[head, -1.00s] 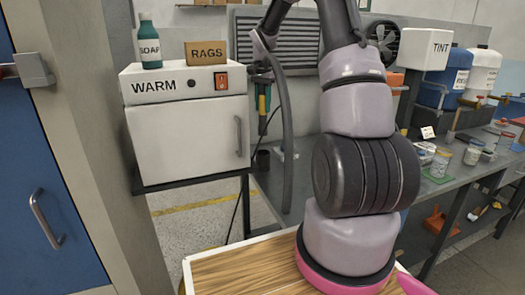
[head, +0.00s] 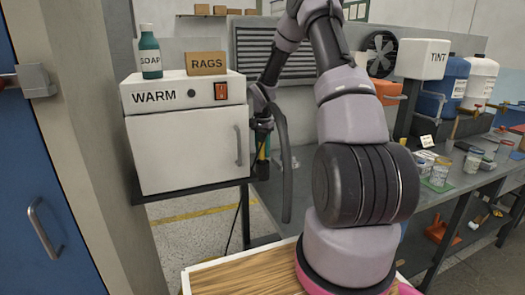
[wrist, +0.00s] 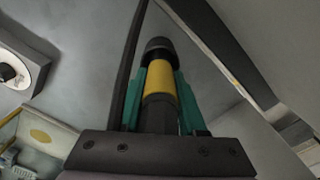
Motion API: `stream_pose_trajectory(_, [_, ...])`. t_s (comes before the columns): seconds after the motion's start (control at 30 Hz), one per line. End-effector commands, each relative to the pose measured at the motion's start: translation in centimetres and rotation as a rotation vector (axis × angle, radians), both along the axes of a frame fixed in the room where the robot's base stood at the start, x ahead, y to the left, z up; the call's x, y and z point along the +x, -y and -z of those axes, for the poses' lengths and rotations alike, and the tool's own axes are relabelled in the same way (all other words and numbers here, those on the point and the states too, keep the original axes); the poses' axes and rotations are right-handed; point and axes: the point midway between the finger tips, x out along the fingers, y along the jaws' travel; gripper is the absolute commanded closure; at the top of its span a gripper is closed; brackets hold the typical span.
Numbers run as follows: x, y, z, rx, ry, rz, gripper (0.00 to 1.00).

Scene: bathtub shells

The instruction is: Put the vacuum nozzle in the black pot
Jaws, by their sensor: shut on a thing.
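My gripper (head: 262,143) has teal fingers and points down beside the white WARM cabinet. It is shut on the vacuum nozzle, a black piece with a yellow band (wrist: 159,82), which also shows in the head view (head: 262,151). The black pot (head: 261,170) is a small dark shape at the nozzle's lower end in the head view, mostly covered. In the wrist view a wider black round shape (wrist: 158,46) lies at the nozzle's far end. I cannot tell whether the nozzle's tip is inside the pot or just above it.
A dark hose-like strip (head: 284,170) hangs just right of my gripper. The WARM cabinet (head: 180,150), with a soap bottle (head: 150,52) and rags box (head: 206,63) on top, stands close on the left. The grey workbench (head: 455,185) extends right, with several jars.

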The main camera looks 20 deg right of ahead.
Motion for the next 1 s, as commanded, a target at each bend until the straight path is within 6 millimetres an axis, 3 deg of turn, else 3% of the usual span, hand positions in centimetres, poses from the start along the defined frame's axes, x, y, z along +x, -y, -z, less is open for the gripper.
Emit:
stream_pose_trajectory(0.23, [0.0, 0.0, 0.2, 0.0, 0.0, 0.0, 1.0])
stream_pose_trajectory(0.27, [0.0, 0.0, 0.2, 0.0, 0.0, 0.0, 0.56])
stream_pose_trajectory(0.33, [0.0, 0.0, 0.2, 0.0, 0.0, 0.0, 0.3])
stream_pose_trajectory(0.73, [0.0, 0.0, -0.3, 0.0, 0.001, 0.0, 0.3])
stream_pose_trajectory(1.0, [0.1, 0.0, -5.3, -0.003, 0.005, 0.0, 0.3])
